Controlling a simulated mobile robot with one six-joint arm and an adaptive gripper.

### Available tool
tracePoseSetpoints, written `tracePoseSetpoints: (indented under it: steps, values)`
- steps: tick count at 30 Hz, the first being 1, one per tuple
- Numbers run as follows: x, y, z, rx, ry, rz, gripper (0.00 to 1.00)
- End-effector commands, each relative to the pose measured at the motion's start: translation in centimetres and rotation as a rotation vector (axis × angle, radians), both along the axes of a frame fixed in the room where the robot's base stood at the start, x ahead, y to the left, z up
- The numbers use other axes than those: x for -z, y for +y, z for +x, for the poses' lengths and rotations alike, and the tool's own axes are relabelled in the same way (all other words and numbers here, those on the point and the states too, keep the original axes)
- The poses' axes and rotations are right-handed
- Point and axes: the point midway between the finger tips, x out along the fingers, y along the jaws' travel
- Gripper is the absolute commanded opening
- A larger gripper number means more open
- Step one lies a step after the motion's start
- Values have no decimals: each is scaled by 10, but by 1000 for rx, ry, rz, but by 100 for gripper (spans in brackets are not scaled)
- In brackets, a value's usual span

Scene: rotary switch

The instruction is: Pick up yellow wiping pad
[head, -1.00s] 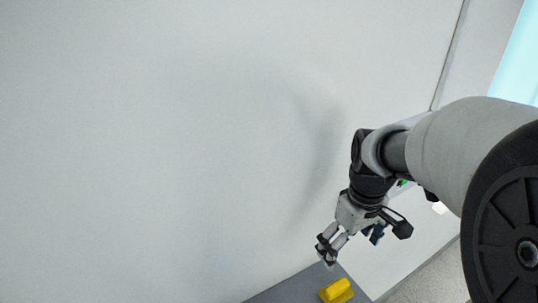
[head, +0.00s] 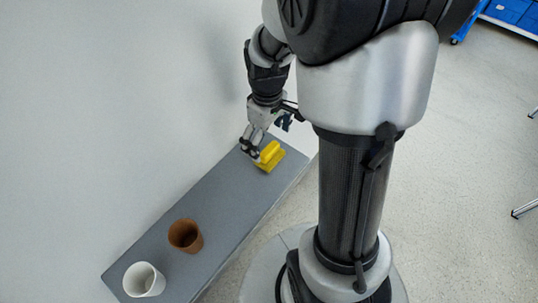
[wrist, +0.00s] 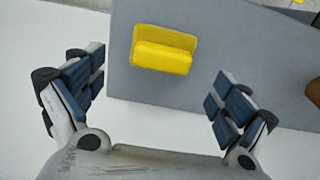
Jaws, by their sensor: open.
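The yellow wiping pad (head: 269,156) lies near the far end of a grey shelf (head: 208,207) against the white wall. It has a flat base and a raised ridge along it. In the wrist view the pad (wrist: 163,50) lies beyond my fingertips, left of the middle between them. My gripper (head: 252,146) is just left of the pad in the head view. In the wrist view the gripper (wrist: 157,88) is wide open and empty, its blue finger pads apart. I cannot tell whether a fingertip touches the pad.
A brown cup (head: 185,236) and a white cup (head: 144,280) stand at the near end of the shelf. The shelf between the brown cup and the pad is clear. Blue bins (head: 510,12) are far off at the upper right.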

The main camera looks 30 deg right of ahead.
Motion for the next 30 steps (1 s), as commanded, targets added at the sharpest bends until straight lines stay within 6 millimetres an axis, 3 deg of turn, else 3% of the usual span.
tracePoseSetpoints:
  steps: [11, 18, 30]
  values:
    - [50, -1, -8, 0, 3, 1, 94]
    - [50, -1, -8, 0, 1, 1, 93]
    - [49, -1, -8, 0, 1, 0, 67]
